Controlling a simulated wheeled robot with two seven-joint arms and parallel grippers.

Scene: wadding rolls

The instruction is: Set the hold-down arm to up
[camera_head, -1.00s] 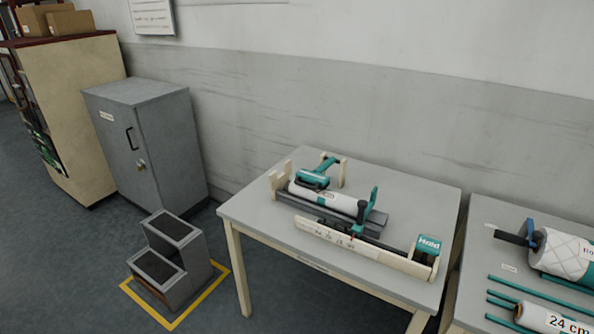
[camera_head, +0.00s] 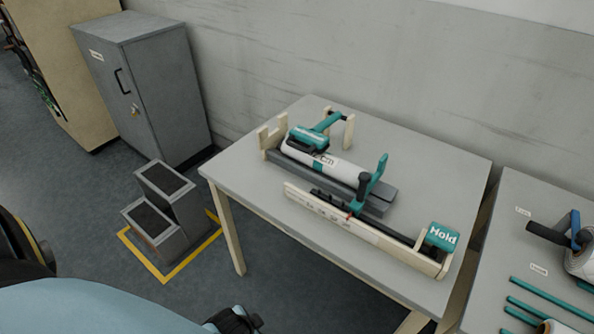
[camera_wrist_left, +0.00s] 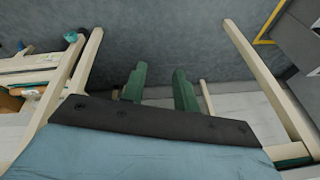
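The hold-down arm (camera_head: 326,124) is teal, on a pale wooden post at the back of the winding fixture. It lies low, its teal pad (camera_head: 308,138) resting on or just over the white roll (camera_head: 325,163). The roll lies in a grey cradle (camera_head: 378,202) on the table. My left gripper (camera_wrist_left: 160,88) shows in the left wrist view, its two green fingers apart with nothing between them. In the head view a light-blue part of my arm is at lower left, well short of the fixture; the fingers do not show there. My right gripper is out of view.
A pale wooden rail (camera_head: 350,228) with a teal "Hold" block (camera_head: 441,236) lies along the front of the table (camera_head: 250,205). A grey step stool (camera_head: 165,215) and cabinet (camera_head: 150,90) stand left. A second table (camera_head: 520,235) with rods is at right.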

